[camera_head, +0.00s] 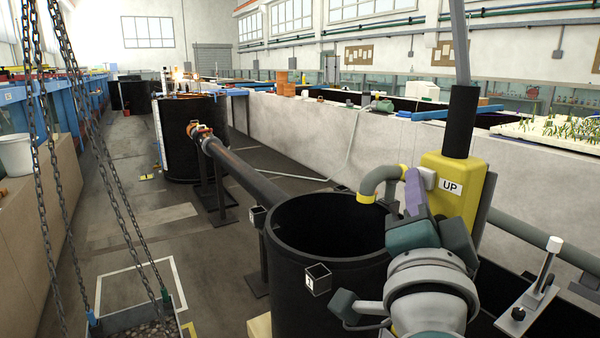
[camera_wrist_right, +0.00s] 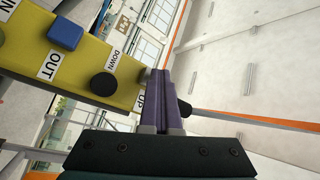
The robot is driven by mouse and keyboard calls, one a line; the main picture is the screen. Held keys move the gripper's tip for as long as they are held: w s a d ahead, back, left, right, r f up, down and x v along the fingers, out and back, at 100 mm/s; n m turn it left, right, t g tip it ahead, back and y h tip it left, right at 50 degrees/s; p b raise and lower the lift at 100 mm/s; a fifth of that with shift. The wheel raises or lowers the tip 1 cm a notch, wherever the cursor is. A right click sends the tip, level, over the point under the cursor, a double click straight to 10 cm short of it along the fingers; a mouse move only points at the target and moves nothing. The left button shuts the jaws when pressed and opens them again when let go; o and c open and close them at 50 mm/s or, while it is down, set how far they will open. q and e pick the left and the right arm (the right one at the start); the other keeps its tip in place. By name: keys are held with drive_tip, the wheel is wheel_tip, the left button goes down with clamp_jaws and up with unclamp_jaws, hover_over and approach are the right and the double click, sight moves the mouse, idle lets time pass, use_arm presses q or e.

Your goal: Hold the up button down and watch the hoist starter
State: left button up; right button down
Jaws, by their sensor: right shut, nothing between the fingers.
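A yellow pendant box (camera_head: 475,190) hangs from a black sleeve at the right, with a white UP label. A pale button (camera_head: 430,178) sticks out of its left side. My right gripper (camera_head: 413,186) has its purple fingers shut with nothing between them, at that button. In the right wrist view the box (camera_wrist_right: 70,62) carries IN, OUT, DOWN and UP labels. The fingertips (camera_wrist_right: 162,78) meet the box edge by the UP label and seem to touch the grey UP button (camera_wrist_right: 147,76). How far it is pressed I cannot tell. No hoist starter can be clearly made out. My left gripper is out of view.
A large open black tank (camera_head: 330,225) stands below the pendant, with a bent grey pipe (camera_head: 380,177) above its rim. Chains (camera_head: 100,150) hang at the left over a gravel-filled tray (camera_head: 110,318). A long pale wall (camera_head: 320,140) runs behind. The floor aisle is mostly clear.

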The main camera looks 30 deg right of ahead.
idle(0.4)
drive_tip(key=shift+s+a, duration=0.1)
drive_tip(key=shift+a, duration=0.95)
drive_tip(key=a, duration=0.5)
drive_tip(key=shift+s+b, duration=0.2)
drive_tip(key=shift+b, duration=0.1)
